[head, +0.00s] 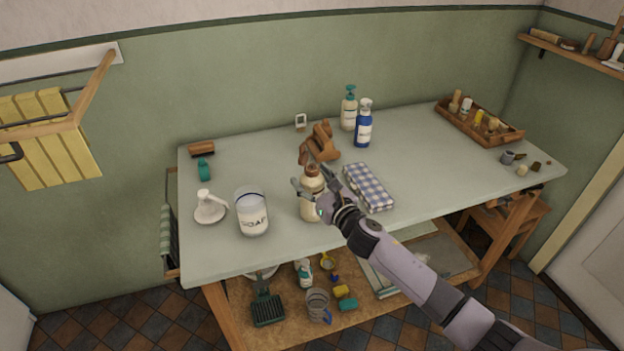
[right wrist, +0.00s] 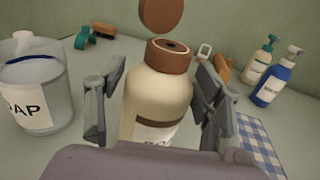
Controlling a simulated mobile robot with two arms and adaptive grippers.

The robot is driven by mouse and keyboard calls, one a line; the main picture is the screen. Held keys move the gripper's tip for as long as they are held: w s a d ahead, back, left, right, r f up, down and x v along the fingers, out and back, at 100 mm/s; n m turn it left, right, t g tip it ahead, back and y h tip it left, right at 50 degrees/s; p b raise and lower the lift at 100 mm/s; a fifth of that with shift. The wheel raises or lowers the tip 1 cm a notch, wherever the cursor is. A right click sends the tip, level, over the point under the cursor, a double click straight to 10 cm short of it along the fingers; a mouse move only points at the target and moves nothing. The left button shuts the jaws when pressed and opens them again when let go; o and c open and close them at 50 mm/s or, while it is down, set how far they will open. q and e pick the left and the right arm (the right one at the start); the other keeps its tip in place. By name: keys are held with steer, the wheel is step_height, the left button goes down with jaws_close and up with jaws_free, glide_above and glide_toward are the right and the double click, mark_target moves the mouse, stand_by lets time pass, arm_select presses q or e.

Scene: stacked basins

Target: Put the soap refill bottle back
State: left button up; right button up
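The soap refill bottle, a cream bottle (head: 311,207) with a brown neck and a brown band, stands upright near the table's front edge. In the right wrist view the bottle (right wrist: 158,92) is in the centre, its brown cap raised above the open neck. My right gripper (head: 313,180) is around its upper body, one finger on each side. The fingers (right wrist: 158,85) look spread, with a narrow gap at the left one; firm contact does not show. A clear jar labelled SOAP (head: 252,217), with whitish contents, stands left of it. My left gripper is out of view.
A white pump head (head: 209,208) lies left of the jar. A checked cloth (head: 368,187) lies close to my right gripper. Behind are a brown wooden object (head: 321,142), a cream pump bottle (head: 348,110) and a blue one (head: 363,127). A wooden tray (head: 480,132) stands far right.

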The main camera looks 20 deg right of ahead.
steer(key=shift+o, duration=0.7)
steer(key=shift+r, duration=0.15)
steer(key=shift+s, duration=0.15)
steer(key=b+v, duration=0.1)
steer(key=v, duration=1)
steer(key=shift+s+d, duration=0.15)
steer(key=shift+s, duration=0.2)
